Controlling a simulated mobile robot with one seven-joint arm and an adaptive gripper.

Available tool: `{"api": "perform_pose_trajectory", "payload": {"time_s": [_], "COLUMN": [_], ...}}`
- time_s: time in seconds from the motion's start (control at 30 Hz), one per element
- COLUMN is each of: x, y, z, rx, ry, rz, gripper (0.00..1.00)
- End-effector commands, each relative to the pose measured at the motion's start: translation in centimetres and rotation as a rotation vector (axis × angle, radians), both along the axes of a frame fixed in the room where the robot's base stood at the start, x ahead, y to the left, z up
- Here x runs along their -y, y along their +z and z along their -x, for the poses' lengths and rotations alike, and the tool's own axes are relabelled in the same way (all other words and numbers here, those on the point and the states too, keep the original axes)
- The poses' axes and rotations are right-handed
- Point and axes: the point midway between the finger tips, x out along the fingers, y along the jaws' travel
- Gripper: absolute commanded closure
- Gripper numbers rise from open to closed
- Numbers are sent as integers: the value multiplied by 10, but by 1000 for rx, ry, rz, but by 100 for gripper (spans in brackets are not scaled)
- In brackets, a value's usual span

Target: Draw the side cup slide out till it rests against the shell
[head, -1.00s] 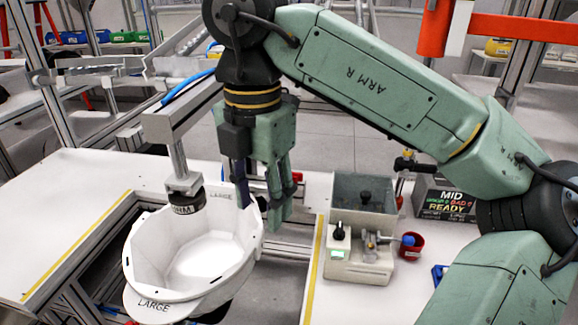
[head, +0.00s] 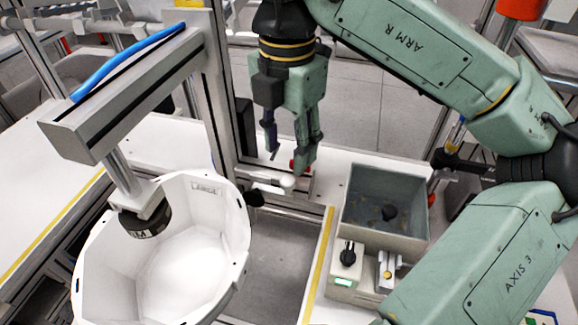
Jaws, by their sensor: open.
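The white helmet shell (head: 205,265) sits open side up at the lower left, under a vertical post with a dark round pad (head: 146,222) reaching inside it. The side cup slide (head: 268,187) is a pale rod with a rounded white end, just right of the shell. A small black cup (head: 256,198) is at its shell side, close to the shell's rim; I cannot tell whether they touch. A red part (head: 294,166) shows at the slide's outer end. My gripper (head: 287,158) is open, pointing down above and beside that red part, with nothing visible between its fingers.
A grey bin (head: 352,205) with a black knob inside stands right of the slide, behind a small pale fixture box (head: 340,292). A metal upright (head: 212,100) and an overhead beam (head: 130,90) rise left of my gripper. A yellow-edged table gap lies between shell and bin.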

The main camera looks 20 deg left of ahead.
Motion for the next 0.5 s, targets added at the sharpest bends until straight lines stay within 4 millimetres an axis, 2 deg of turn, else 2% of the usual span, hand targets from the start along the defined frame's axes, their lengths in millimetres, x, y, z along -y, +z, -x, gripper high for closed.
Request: {"api": "perform_pose_trajectory", "payload": {"time_s": [0.2,0.33,0.5], "x": [0,0,0], "y": [-40,-57,-67], "z": [1,0,0], "rx": [-4,-1,1], "ry": [3,0,0], "rz": [-3,-2,-2], "gripper": [57,57,57]}}
